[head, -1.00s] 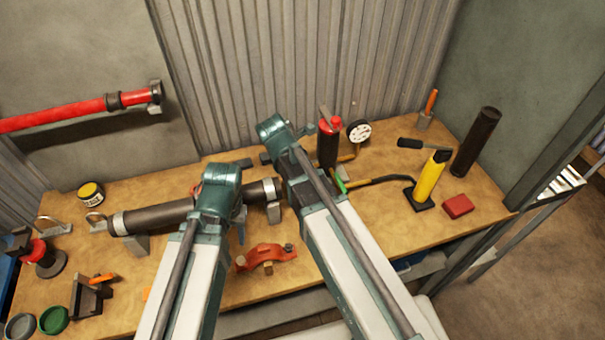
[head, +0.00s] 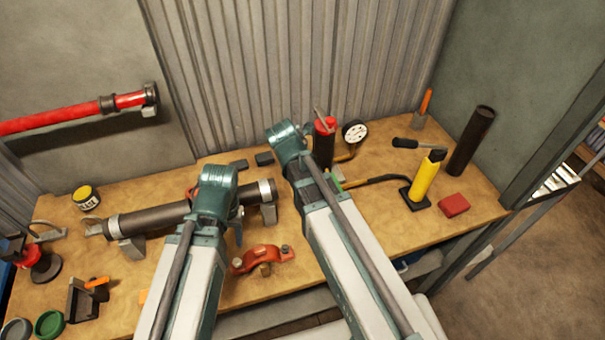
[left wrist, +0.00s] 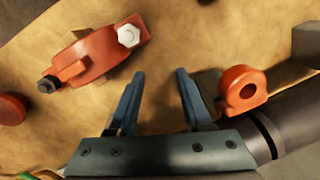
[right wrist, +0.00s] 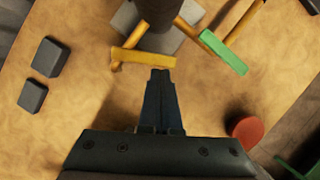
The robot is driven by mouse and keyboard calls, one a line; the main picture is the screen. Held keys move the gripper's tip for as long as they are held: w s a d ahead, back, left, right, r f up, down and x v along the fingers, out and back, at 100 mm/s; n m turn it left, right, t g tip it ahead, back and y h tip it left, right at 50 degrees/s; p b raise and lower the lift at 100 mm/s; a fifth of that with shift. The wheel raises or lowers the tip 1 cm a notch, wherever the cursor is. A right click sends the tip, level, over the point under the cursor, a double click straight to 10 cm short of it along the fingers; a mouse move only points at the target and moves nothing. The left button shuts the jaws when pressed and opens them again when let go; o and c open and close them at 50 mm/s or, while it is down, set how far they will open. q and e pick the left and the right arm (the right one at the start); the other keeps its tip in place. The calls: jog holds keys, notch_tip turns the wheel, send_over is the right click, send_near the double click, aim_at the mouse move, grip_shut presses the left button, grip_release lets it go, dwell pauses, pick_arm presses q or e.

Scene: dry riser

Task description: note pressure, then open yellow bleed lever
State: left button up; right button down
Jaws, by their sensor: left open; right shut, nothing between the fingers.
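A round white-faced pressure gauge (head: 354,132) stands on a brass pipe beside a black cylinder with a red top (head: 324,128); its reading is too small to tell. In the right wrist view a yellow lever (right wrist: 143,58) lies across the foot of the dark cylinder. My right gripper (right wrist: 160,74) is shut and empty, its tips at the lever's near edge; I cannot tell whether they touch. In the head view my right arm hides these fingers. My left gripper (left wrist: 160,80) is open and empty over the bench, between a red clamp (left wrist: 100,52) and a dark pipe (left wrist: 305,115).
A green-handled part (right wrist: 224,52) lies right of the yellow lever. A red round piece (right wrist: 246,128) is nearer. A yellow cylinder (head: 428,180), a red block (head: 454,205) and a black tube (head: 471,140) stand at right.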

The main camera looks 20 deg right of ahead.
pick_arm(q)
jog(key=shift+d, duration=0.25)
pick_arm(e)
jog(key=d+n, duration=0.1)
jog(key=n, duration=0.1)
jog(key=shift+w+d+n+t+y, duration=0.1)
jog(key=shift+d+n+t+y, duration=0.25)
jog(key=shift+n+t+y, duration=0.05)
jog(key=shift+w+d, duration=0.45)
jog(key=shift+d, duration=0.15)
jog(key=shift+w+d, duration=0.4)
jog(key=shift+d, duration=0.2)
jog(key=shift+w+d+n, duration=0.2)
jog(key=shift+n, duration=0.6)
jog(key=shift+w+a, duration=0.1)
jog(key=shift+w+a, duration=0.15)
jog(key=shift+a, duration=0.55)
pick_arm(q)
jog(key=shift+r, duration=0.1)
pick_arm(e)
jog(key=shift+r, duration=0.1)
